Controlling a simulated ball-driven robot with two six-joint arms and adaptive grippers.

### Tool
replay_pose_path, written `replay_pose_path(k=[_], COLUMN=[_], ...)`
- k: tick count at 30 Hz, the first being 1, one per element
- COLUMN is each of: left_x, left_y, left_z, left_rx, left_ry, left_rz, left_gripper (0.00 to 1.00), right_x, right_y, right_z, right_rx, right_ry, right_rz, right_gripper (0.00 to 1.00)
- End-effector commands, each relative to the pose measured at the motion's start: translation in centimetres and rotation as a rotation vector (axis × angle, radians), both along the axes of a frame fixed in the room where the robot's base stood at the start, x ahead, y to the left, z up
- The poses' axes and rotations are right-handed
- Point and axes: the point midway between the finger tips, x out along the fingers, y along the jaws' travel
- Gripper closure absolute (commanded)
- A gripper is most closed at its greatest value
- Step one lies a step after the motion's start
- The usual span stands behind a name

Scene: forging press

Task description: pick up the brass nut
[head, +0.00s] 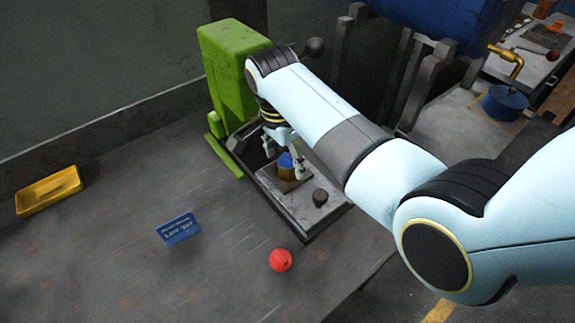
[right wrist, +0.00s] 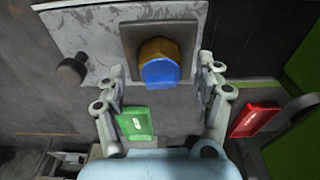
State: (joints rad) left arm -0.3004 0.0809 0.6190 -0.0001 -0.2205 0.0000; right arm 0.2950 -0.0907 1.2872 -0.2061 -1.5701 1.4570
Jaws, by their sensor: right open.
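The brass nut (head: 286,173) has a brownish-gold body with a blue top. It stands on a small dark square pad on the grey plate (head: 313,212) of the green press. In the right wrist view the nut (right wrist: 158,49) shows at the top centre, with its blue end nearer the camera. My right gripper (head: 284,160) is open over the pad. In the right wrist view its two fingers (right wrist: 163,72) are spread on either side of the nut, with gaps visible, and nothing is held. My left gripper is not in view.
The green press (head: 228,70) stands close behind my right gripper. A dark knob (head: 320,197) rises from the plate. A red ball (head: 281,260), a blue lot card (head: 178,229) and a yellow tray (head: 48,191) lie on the bench. Green (right wrist: 135,123) and red (right wrist: 254,119) pieces show near the fingers.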

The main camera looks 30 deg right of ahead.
Motion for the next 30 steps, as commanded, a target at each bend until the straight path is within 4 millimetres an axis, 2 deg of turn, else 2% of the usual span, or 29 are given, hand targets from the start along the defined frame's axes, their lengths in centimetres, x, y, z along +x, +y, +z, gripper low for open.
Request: replay_pose_path(k=[1,4,11,17,27,30], left_x=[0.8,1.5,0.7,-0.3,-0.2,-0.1], left_y=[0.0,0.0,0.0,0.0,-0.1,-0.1], left_z=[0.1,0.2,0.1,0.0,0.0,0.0], left_rx=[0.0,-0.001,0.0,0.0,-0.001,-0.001], left_ry=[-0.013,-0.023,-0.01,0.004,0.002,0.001], left_rz=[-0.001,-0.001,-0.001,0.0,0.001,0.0], left_gripper=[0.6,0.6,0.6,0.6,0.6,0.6], right_x=[0.0,0.0,0.1,0.0,0.0,0.0], right_y=[-0.1,-0.2,-0.3,-0.3,-0.3,-0.3], right_z=[-0.7,-1.7,-1.9,-1.9,-1.9,-1.9], right_rx=[-0.001,0.0,0.0,0.0,-0.001,-0.001], right_ry=[0.001,0.001,-0.002,-0.001,-0.001,-0.001], right_rz=[0.001,0.001,0.0,0.0,0.001,0.001], right_gripper=[0.31,0.31,0.31,0.54,0.99,1.0])
